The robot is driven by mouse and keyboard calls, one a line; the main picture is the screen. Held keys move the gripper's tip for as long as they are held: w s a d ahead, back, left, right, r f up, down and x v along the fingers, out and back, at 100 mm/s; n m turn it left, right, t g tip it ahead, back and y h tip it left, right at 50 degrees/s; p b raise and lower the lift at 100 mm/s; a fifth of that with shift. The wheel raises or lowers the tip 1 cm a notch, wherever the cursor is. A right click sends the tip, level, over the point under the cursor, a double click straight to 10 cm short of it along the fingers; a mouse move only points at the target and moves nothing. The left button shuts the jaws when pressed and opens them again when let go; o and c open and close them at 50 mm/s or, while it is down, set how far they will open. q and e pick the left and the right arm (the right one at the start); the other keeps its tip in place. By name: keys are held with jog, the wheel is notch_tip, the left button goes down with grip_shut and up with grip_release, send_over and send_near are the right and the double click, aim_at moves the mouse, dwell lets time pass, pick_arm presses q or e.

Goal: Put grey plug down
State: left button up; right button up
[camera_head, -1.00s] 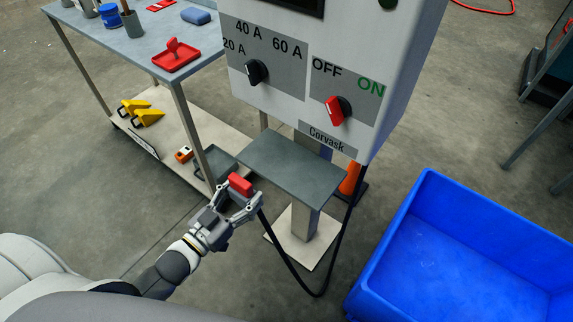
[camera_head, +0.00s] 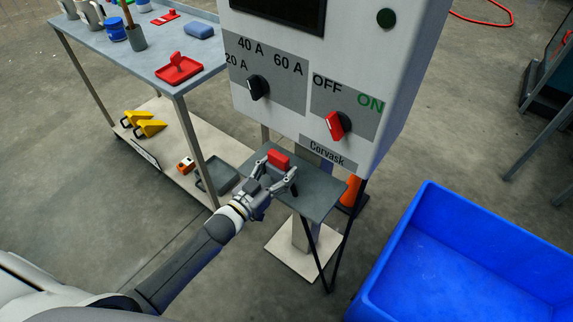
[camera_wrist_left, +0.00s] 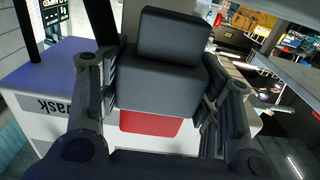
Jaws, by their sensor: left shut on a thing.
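My left gripper (camera_head: 277,168) is shut on the grey plug. Its red end (camera_head: 279,160) shows between the fingertips in the head view. In the left wrist view the dark grey plug body (camera_wrist_left: 162,82) sits between both fingers, with a red part (camera_wrist_left: 150,122) below it. The plug is over the left part of the small grey shelf (camera_head: 318,192) under the control cabinet (camera_head: 400,70). I cannot tell whether it touches the shelf. A black cable (camera_head: 314,253) hangs below the shelf. My right gripper is not in view.
A blue bin (camera_head: 425,190) stands at the right. The cabinet's red switch (camera_head: 335,124) and black dial (camera_head: 257,87) are above the shelf. A table (camera_head: 150,55) with a red tray (camera_head: 178,69) stands at the left. The shelf's right part is clear.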

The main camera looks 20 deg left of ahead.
pick_arm(q)
jog(key=shift+w+d+r, duration=0.2)
jog(key=shift+w+r, duration=0.05)
jog(key=shift+w, duration=0.35)
jog(key=x, duration=0.2)
jog(key=shift+w+d, duration=0.1)
jog(key=shift+w, duration=0.15)
jog(key=shift+f, duration=0.85)
jog(key=shift+s, duration=0.1)
jog(key=shift+f, duration=0.1)
jog(key=o, duration=1)
jog(key=shift+f, duration=0.2)
jog(key=o, duration=0.5)
jog(key=shift+c, duration=0.2)
